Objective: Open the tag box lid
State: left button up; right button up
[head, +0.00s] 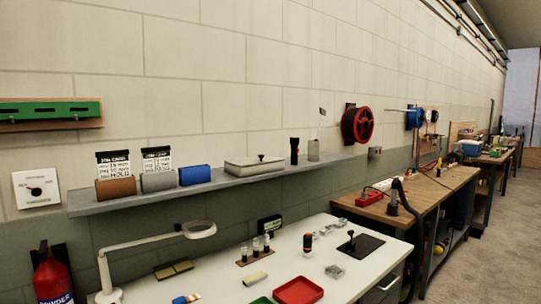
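A low, wide, pale grey box (254,169) stands on the wall shelf, right of the blue block; it looks like the tag box. Its flat lid (245,161) lies on top and appears shut, with a small dark knob (261,157) near the middle. The inside of the box is hidden. Neither of my grippers is in view.
The grey shelf (215,185) also holds brown, grey and blue (194,175) blocks, two cards and a black cylinder (294,151). Below, a white bench (225,275) carries a ring lamp (199,229) and a red tray (298,290). Open floor lies right.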

aim_at(261, 159)
jog(key=i+l, duration=0.15)
jog(key=l, duration=0.25)
jog(key=i+l+u, duration=0.1)
jog(key=l, duration=0.25)
jog(key=i+l, duration=0.2)
jog(key=l, duration=0.2)
jog(key=i+l, duration=0.15)
jog(key=l, duration=0.25)
jog(key=i+l+u, duration=0.1)
jog(key=l, duration=0.25)
jog(key=i, duration=0.05)
